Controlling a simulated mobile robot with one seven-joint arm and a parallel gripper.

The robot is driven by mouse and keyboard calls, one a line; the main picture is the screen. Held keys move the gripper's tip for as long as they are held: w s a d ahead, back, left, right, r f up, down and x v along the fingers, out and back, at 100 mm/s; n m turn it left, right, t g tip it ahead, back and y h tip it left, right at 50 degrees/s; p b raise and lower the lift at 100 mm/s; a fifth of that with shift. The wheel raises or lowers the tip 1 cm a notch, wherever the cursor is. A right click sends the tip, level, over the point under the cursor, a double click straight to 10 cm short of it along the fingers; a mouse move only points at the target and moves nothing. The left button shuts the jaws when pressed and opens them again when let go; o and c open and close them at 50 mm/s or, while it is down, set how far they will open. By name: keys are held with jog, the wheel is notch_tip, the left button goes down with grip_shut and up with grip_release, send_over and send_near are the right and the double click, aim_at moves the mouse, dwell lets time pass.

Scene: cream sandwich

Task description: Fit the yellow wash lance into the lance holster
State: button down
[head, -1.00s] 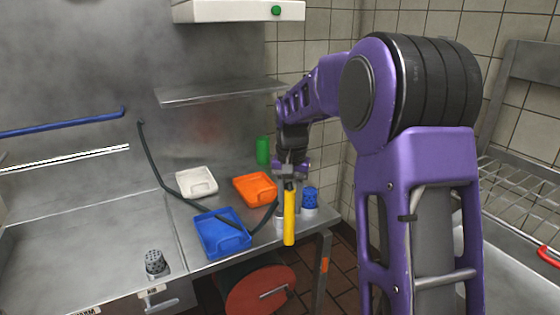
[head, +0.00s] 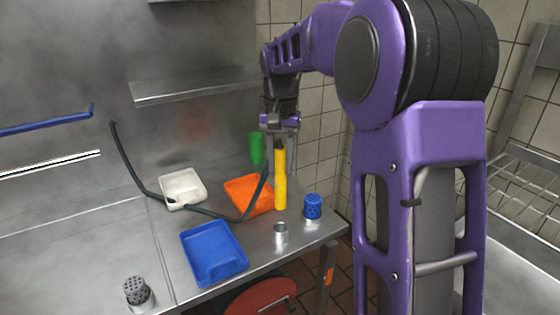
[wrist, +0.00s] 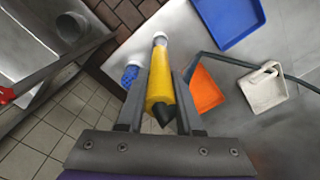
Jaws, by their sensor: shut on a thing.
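The yellow wash lance (head: 280,180) hangs almost upright from my gripper (head: 279,137), dark end up. In the wrist view my gripper (wrist: 161,74) is shut on the lance (wrist: 159,80), with one finger along each side. The lance holster looks to be the short, open metal cup (head: 280,234) near the right end of the steel counter. In the head view the lance's lower end shows just above this cup in the picture, apart from it. In the wrist view a pale ring shows at the lance's far end; I cannot tell whether it is the holster.
A blue perforated cup (head: 312,207) stands in a metal holder just right of the holster. Orange (head: 247,196), blue (head: 213,254) and white (head: 183,189) trays lie to the left. A dark hose (head: 135,172) crosses the counter. A green cup (head: 255,148) stands behind.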

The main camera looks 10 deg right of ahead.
aim_at(280, 148)
jog(key=shift+r, duration=0.1)
jog(key=shift+f+b, duration=1.5)
jog(key=shift+f, duration=1.5)
jog(key=shift+p, duration=0.7)
jog(key=shift+f+b, duration=1.55)
jog(key=shift+f, duration=1.05)
jog(key=shift+c, duration=2.4)
grip_release()
jog(key=shift+r, duration=0.1)
notch_tip(280, 148, up, 17)
jog(key=p, duration=0.3)
jog(key=shift+r+p, duration=0.2)
jog(key=shift+p, duration=0.1)
